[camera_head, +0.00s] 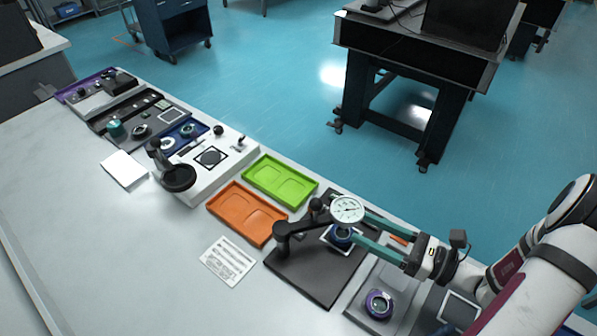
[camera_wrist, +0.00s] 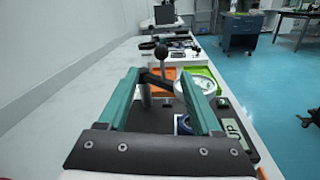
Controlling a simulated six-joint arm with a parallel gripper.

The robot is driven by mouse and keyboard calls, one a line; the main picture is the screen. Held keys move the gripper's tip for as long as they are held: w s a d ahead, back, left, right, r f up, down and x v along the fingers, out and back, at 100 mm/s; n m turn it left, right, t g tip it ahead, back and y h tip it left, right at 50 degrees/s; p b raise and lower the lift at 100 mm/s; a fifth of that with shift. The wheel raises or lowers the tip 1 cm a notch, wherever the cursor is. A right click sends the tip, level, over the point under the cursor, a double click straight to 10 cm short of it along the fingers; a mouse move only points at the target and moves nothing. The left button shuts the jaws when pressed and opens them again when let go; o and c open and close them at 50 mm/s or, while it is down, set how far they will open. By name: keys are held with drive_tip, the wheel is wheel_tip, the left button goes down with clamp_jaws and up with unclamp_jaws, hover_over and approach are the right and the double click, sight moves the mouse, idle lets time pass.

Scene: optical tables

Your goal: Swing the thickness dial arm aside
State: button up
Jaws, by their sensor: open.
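The thickness dial (camera_head: 347,209) is a round white-faced gauge at the end of a black dial arm (camera_head: 303,224). The arm runs from a post on a dark base plate (camera_head: 305,267), and a dark ball knob (camera_head: 316,204) rises behind it. Below the dial, a blue ring-shaped part (camera_head: 342,237) sits on a white-bordered square. My gripper (camera_head: 361,227) is open, its teal fingers reaching in from the right at the dial. Contact is unclear.
An orange tray (camera_head: 247,213) and a green tray (camera_head: 280,181) lie left of the base plate. A printed sheet (camera_head: 228,261) lies in front. A purple ring part (camera_head: 379,304) sits on a grey plate nearby. The white table is clear at the left front.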

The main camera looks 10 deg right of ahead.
hover_over(322, 220)
drive_tip(key=s+a+x, duration=0.1)
drive_tip(key=x, duration=0.3)
drive_tip(key=shift+w+f, duration=0.1)
drive_tip(key=shift+w, duration=0.15)
drive_tip(key=shift+c, duration=0.2)
clamp_jaws()
drive_tip(key=shift+s, duration=0.1)
idle(0.9)
